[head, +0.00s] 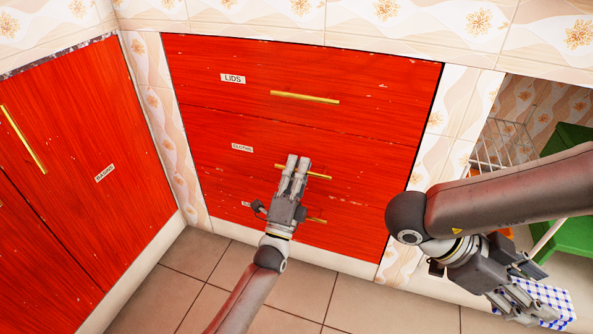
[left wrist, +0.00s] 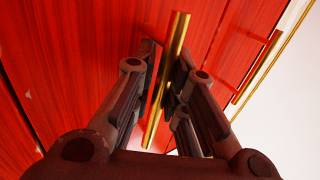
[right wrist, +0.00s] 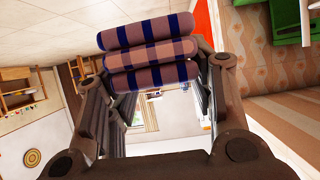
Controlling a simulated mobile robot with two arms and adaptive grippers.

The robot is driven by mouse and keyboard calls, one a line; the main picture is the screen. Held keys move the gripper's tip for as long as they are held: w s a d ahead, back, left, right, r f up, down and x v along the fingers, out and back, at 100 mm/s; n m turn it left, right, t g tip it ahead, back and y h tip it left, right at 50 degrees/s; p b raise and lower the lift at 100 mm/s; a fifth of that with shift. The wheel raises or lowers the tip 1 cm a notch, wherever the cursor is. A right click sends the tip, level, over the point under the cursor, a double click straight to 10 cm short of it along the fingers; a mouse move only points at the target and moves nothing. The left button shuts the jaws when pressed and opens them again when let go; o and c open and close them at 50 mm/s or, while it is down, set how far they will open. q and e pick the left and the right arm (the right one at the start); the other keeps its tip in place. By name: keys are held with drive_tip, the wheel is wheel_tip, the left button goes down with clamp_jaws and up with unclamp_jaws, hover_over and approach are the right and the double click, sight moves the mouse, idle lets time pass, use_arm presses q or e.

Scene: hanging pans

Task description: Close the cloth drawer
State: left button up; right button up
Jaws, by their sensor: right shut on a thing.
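The cloth drawer (head: 225,165) is the red middle front, with a small label that seems to read "CLOTHS" and a gold handle (head: 319,176). It looks flush with the front above, with no gap that I can make out. My left gripper (head: 298,162) is at this handle. In the left wrist view the gold handle (left wrist: 178,40) runs between its fingers, which stand slightly apart; contact is unclear. My right gripper (head: 527,304) is shut on a blue-and-white checked cloth (head: 558,296), off to the right. The folded cloth also shows in the right wrist view (right wrist: 150,53).
The "LIDS" drawer (head: 200,65) is above; a lower drawer is partly hidden by my left arm. A red cabinet (head: 60,150) stands at the left. At the right, an open niche holds a wire rack (head: 500,145) and a green object (head: 570,240). The tiled floor (head: 370,310) is clear.

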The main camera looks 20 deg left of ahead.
use_arm(q)
drive_tip(key=shift+w+f, duration=0.1)
idle(0.3)
drive_tip(key=shift+s+f, duration=0.2)
drive_tip(key=shift+s, duration=0.15)
drive_tip(key=v, duration=0.6)
drive_tip(key=shift+s+f, duration=0.15)
drive_tip(key=shift+s, duration=0.2)
